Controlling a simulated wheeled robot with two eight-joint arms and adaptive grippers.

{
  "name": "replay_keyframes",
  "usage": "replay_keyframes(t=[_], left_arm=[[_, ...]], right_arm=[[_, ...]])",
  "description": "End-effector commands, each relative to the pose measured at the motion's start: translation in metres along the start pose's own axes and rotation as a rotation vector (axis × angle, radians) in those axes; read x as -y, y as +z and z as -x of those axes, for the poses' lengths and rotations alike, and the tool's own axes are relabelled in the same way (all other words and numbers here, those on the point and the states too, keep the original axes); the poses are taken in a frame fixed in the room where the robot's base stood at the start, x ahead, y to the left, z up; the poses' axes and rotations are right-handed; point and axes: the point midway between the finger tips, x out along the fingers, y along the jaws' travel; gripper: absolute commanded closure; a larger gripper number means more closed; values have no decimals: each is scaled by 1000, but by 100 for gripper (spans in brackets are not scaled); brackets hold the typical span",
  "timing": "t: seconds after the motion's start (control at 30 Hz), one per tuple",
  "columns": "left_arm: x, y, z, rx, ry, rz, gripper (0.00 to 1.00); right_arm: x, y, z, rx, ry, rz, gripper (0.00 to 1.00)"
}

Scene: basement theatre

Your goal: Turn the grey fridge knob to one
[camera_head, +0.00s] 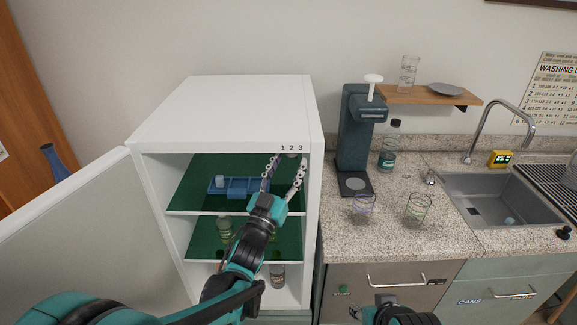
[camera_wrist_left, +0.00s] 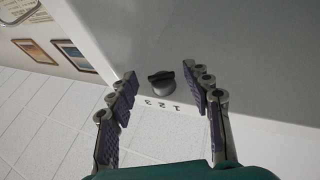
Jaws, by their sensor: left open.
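The white fridge (camera_head: 225,112) stands left of the counter with its door (camera_head: 75,225) swung open to the left. The numbers 1 2 3 are printed at its upper right front edge. The dark grey knob (camera_wrist_left: 161,84) shows in the left wrist view beside these numbers, which appear upside down there. Its raised grip bar lies about across the picture; which number it points to I cannot tell. My left gripper (camera_head: 290,161) is open at the fridge's upper right, its fingers on either side of the knob, with gaps visible in the wrist view (camera_wrist_left: 160,76). In the head view the knob is not clearly visible.
Inside the fridge, a blue tray (camera_head: 236,193) is on the upper shelf and jars stand below.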

Motion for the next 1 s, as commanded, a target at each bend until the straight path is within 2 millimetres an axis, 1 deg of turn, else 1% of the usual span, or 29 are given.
replay_keyframes(t=[0.27, 0.3, 0.37, 0.4, 0.47, 0.5, 0.77, 1.0], left_arm=[[0, 0, -3, 0, 0, 0, 50], [0, 0, -3, 0, 0, 0, 55], [0, 0, -3, 0, -1, 0, 71], [0, 0, -3, 0, -1, 0, 82], [0, 0, -3, 0, -1, 0, 98], [0, 0, -3, 0, -1, 0, 100], [1, 0, -3, 0, 8, 4, 100], [4, 0, -3, 1, 72, 29, 100]], right_arm=[[0, 0, 0, 0, 0, 0, 60], [0, 0, 0, 0, 0, 0, 60], [0, 0, 0, 0, 0, 0, 60], [0, 0, 0, 0, 0, 0, 60], [0, 0, 0, 0, 0, 0, 60], [0, 0, 0, 0, 0, 0, 60], [0, 0, 0, 0, 0, 0, 60], [0, 0, -1, 0, 0, 0, 60]])
